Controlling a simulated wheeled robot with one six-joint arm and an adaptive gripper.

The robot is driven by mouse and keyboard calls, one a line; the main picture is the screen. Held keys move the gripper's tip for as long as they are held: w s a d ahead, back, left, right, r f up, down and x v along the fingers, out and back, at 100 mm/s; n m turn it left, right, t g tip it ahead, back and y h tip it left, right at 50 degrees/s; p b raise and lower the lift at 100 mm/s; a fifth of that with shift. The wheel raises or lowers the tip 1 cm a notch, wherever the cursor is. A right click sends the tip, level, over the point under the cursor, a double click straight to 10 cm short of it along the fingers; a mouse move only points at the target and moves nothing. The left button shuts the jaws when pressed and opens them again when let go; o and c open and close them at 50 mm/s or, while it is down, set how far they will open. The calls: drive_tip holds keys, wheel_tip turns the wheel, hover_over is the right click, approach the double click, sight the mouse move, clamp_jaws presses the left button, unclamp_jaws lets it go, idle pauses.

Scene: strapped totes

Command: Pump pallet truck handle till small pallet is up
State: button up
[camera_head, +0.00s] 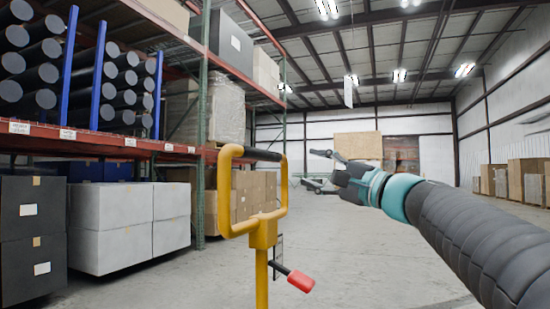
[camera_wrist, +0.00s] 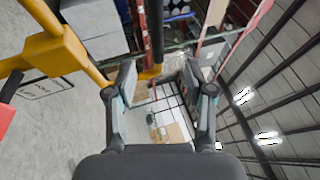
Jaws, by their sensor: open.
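The pallet truck handle (camera_head: 253,228) is a yellow loop on an upright post, in the middle of the head view. Its black grip (camera_head: 262,154) runs across the top. A red-ended lever (camera_head: 301,281) sticks out below the loop on the right. My gripper (camera_head: 318,154) is just right of the loop in the picture, near grip height, and is open and empty. In the wrist view, the black grip (camera_wrist: 157,30) shows beyond and between the open fingers (camera_wrist: 160,78), apart from them. The small pallet is not in view.
Racking (camera_head: 204,120) with black rolls (camera_head: 35,70) and boxes stands on the left. White boxes (camera_head: 110,225) sit below it. Brown boxes (camera_head: 527,178) stand far right. The concrete floor (camera_head: 350,265) is clear around the handle.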

sight(266, 153)
drive_tip(key=p+x, duration=0.3)
drive_tip(key=x, duration=1)
drive_tip(key=shift+w+a+r+p, duration=0.1)
drive_tip(key=shift+w+a+p, duration=0.1)
drive_tip(key=shift+p, duration=0.1)
